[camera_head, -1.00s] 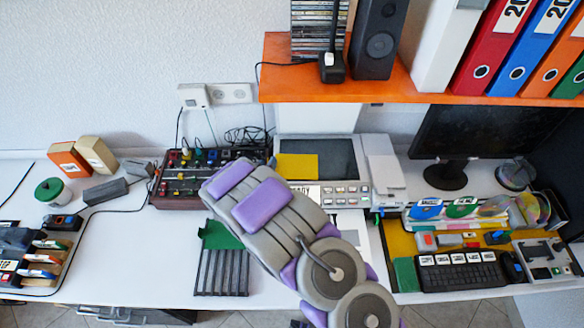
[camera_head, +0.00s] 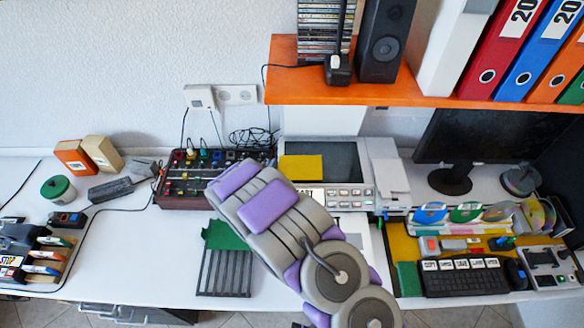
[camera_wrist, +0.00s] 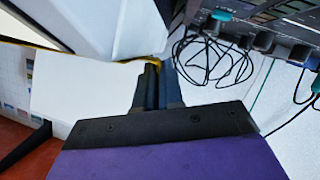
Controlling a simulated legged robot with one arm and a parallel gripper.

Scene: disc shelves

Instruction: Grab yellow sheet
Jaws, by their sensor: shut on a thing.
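The yellow sheet (camera_head: 301,167) lies flat over the left part of the dark panel of a grey machine in the head view. In the wrist view only a thin yellow edge (camera_wrist: 135,62) shows at the fingertips. My gripper (camera_wrist: 154,66) has its two dark fingers close together on that edge, beside the white machine body. In the head view my grey and purple arm covers the area below the sheet, and the fingertips are hidden there.
The grey machine (camera_head: 345,193) has a row of buttons below the panel. A control box with knobs (camera_head: 185,195) and loose black cables (camera_head: 252,137) are to its left. An orange shelf (camera_head: 400,98) hangs above.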

